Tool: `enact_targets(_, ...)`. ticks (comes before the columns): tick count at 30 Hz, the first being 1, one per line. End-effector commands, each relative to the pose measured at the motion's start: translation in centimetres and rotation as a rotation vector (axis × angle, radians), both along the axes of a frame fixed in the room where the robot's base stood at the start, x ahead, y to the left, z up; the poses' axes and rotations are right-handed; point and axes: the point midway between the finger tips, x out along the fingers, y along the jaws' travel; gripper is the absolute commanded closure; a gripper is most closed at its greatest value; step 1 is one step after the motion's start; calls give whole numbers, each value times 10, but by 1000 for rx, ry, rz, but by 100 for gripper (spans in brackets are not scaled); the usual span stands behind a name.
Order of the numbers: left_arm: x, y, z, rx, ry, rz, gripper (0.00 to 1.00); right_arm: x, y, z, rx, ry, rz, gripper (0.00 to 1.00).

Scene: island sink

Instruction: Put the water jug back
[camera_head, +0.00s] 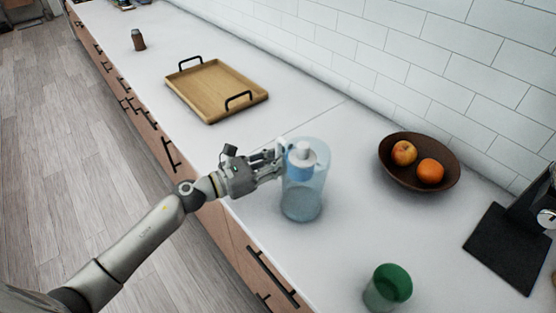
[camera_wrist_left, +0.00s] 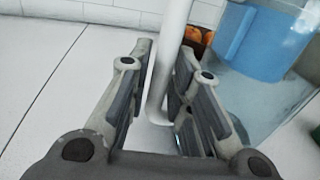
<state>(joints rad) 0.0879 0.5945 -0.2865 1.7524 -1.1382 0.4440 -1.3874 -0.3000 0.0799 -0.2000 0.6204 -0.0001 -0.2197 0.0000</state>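The water jug (camera_head: 303,195) is clear and bluish with a white and blue part in its top. It is upright at the middle of the counter and appears to stand on it. My left gripper (camera_head: 280,162) is at the jug's left side. In the left wrist view, the jug's pale upright handle (camera_wrist_left: 170,60) is between the two fingers of my left gripper (camera_wrist_left: 165,85). The fingers are apart, with a gap on the left of the handle. The jug body (camera_wrist_left: 265,75) is to the right of the fingers. My right gripper is out of view.
A brown bowl (camera_head: 420,180) with two fruits stands right of the jug. A wooden tray (camera_head: 215,90) with black handles and a small brown jar (camera_head: 138,40) are farther back. A dark appliance (camera_head: 505,250) is at right.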

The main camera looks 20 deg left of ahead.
Motion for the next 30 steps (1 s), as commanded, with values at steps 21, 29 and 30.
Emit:
enact_targets(21,-28,27,-4,4,4,0,66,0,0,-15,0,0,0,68)
enact_targets(29,-63,61,-2,2,4,0,66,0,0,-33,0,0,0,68)
enact_targets(30,-67,65,-2,3,3,-1,66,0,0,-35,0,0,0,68)
